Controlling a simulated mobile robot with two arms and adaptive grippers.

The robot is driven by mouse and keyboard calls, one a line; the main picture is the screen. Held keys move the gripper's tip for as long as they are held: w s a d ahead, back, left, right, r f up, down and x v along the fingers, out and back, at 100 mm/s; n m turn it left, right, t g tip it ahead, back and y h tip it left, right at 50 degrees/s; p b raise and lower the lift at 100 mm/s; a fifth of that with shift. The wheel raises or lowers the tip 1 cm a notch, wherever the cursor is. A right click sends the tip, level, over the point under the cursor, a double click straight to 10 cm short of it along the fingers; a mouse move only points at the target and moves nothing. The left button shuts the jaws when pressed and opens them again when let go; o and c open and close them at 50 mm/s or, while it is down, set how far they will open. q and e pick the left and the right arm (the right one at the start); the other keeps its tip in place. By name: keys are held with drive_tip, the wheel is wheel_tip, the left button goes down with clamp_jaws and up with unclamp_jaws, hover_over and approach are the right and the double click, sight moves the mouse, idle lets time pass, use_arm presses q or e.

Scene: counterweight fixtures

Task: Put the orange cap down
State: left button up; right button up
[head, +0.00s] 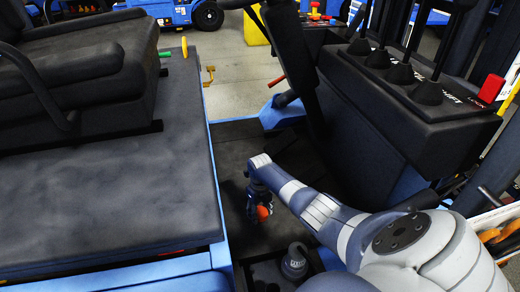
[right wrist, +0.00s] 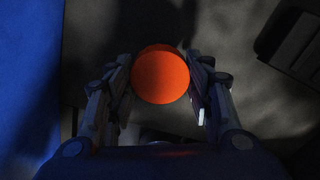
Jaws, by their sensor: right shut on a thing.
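The orange cap (head: 262,213) is a small round piece, held at the end of my right arm in the head view. In the right wrist view the orange cap (right wrist: 161,76) is a bright disc between the two fingers. My right gripper (head: 258,208) is shut on it, with a finger on each side in the right wrist view (right wrist: 160,85). It hangs over the dark floor of the vehicle (head: 236,160); the gap below the cap cannot be told. My left gripper is not in view.
A dark bottle-like object (head: 295,262) stands below my right gripper near the bottom edge. A black seat (head: 80,70) on a dark platform (head: 110,190) fills the left. A black lever console (head: 410,100) with a red block (head: 491,88) rises at the right.

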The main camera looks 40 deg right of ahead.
sight(260, 213)
drive_tip(key=shift+s+a+f+b, duration=0.1)
drive_tip(key=shift+f+b, duration=0.3)
drive_tip(key=shift+f, duration=1.3)
drive_tip(key=shift+f+b, duration=0.3)
drive_tip(key=shift+f, duration=0.15)
drive_tip(key=o, duration=1.2)
